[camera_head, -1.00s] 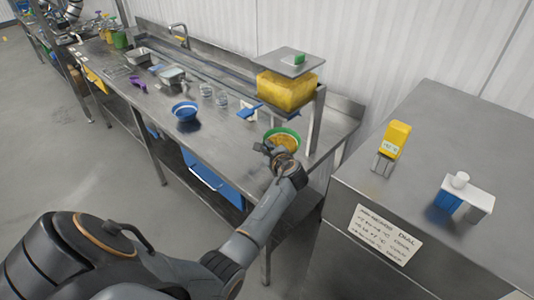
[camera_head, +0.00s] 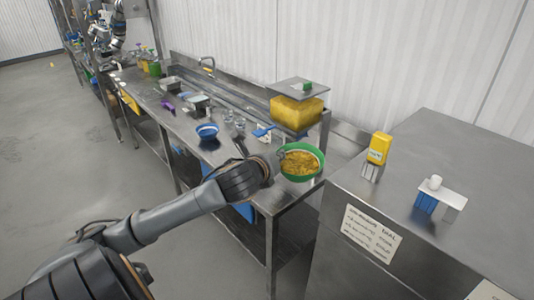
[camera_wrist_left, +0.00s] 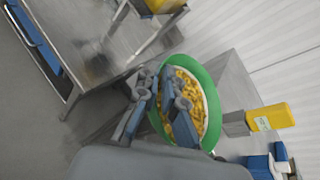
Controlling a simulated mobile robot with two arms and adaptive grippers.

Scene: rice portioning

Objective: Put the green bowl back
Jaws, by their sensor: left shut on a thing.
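The green bowl (camera_head: 319,173) is filled with yellow-orange grains and shows at the right end of the steel counter in the head view, seemingly raised above the counter's end. My left gripper (camera_head: 280,162) is shut on the bowl's left rim. In the left wrist view the green bowl (camera_wrist_left: 203,78) is tilted in the picture, with the fingers of my left gripper (camera_wrist_left: 166,98) across its near side. The bowl's underside is hidden. My right gripper is not in view.
A steel cabinet (camera_head: 400,215) with a yellow box (camera_head: 379,148) and a blue-white item (camera_head: 438,195) stands at right.

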